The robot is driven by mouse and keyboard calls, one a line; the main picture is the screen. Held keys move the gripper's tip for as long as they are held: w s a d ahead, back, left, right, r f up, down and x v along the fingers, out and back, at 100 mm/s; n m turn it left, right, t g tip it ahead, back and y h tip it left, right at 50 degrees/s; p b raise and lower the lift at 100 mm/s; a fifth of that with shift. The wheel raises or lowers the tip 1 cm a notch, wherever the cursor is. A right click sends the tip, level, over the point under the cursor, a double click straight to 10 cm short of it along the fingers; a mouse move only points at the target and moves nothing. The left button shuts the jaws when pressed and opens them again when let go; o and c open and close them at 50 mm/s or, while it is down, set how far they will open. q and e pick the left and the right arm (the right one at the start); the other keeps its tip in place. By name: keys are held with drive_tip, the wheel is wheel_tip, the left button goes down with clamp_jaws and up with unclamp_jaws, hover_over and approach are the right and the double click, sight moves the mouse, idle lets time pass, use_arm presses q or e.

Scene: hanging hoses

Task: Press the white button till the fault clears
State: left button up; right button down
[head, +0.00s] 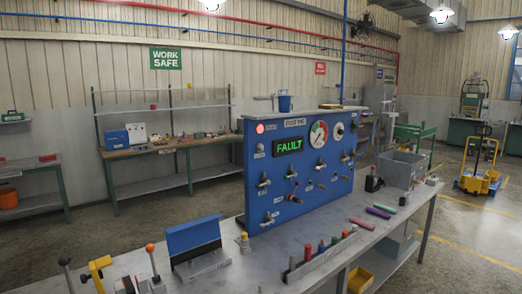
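A blue upright panel (228,191) stands on the grey workbench in the head view. Its dark display (289,145) reads FAULT in green letters. A red lamp (260,128) shows at the panel's upper left. A small pale round fitting (260,147) sits below the lamp; it may be the white button, but it is too small to tell. Several valve-like fittings (264,181) stick out of the panel's lower part. Two round gauges (318,134) are at the upper right. Neither of my grippers is in view, and nothing touches the panel face.
The workbench (225,272) has a blue angled stand (194,236), a yellow clamp (98,268) and an orange-knobbed lever (150,248) at front left. A rack of coloured pieces (320,252) stands before the panel. A grey bin (401,168) is at right. Some bench surface between is clear.

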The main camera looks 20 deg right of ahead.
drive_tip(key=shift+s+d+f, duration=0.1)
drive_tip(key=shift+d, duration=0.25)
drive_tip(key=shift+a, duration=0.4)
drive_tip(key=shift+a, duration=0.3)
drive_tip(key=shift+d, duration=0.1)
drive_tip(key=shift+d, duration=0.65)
